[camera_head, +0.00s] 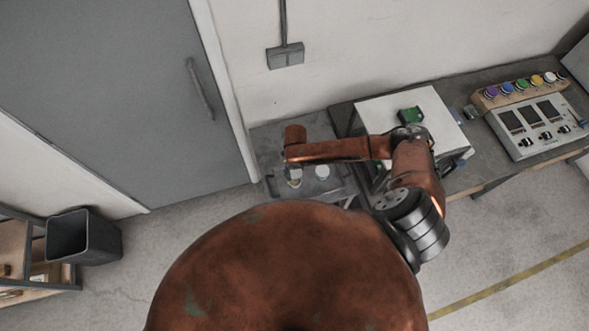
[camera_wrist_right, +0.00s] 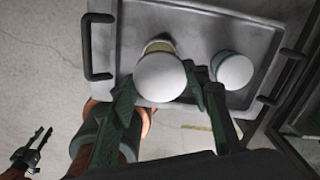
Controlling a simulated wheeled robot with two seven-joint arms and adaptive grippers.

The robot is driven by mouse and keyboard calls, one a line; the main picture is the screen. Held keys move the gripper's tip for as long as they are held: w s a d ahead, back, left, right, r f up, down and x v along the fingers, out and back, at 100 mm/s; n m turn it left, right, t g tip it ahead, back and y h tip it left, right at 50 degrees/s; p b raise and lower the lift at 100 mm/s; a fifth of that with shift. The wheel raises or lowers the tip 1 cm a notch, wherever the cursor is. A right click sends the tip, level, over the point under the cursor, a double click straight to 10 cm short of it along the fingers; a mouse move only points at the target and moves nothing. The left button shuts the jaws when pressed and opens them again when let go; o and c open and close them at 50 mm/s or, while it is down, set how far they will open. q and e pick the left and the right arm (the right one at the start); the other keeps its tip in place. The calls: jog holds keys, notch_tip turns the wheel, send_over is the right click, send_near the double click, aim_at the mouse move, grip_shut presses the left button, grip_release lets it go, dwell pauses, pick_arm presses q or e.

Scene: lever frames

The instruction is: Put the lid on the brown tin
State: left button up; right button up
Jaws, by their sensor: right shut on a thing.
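A white round lid (camera_wrist_right: 160,78) is between the fingers of my right gripper (camera_wrist_right: 158,92) in the right wrist view; the gripper is shut on it. Behind the lid shows a small part of a brownish tin (camera_wrist_right: 160,46), mostly hidden; I cannot tell whether the lid touches it. In the head view my right gripper (camera_head: 293,172) is over the tray, seen small from above. A second white-topped round container (camera_wrist_right: 234,70) stands on the tray to the right, apart from the gripper. My left gripper (camera_wrist_right: 32,150) seems to show at the wrist view's lower left, its opening unclear.
The grey tray (camera_wrist_right: 203,24) has raised rims and dark handles. It lies on a low table by the wall and grey door (camera_head: 130,90). A bench with a white box (camera_head: 440,112) and a control panel (camera_head: 535,120) stands right. A dark bin (camera_head: 85,238) stands left.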

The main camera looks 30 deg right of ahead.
jog(key=shift+f+b, duration=1.9)
jog(key=shift+f, duration=0.05)
jog(key=shift+f+b, duration=0.4)
jog(key=shift+f, duration=0.45)
jog(key=shift+f, duration=0.2)
jog(key=shift+f+p, duration=0.3)
jog(key=shift+f, duration=0.1)
jog(key=o, duration=1)
jog(key=shift+r, duration=0.1)
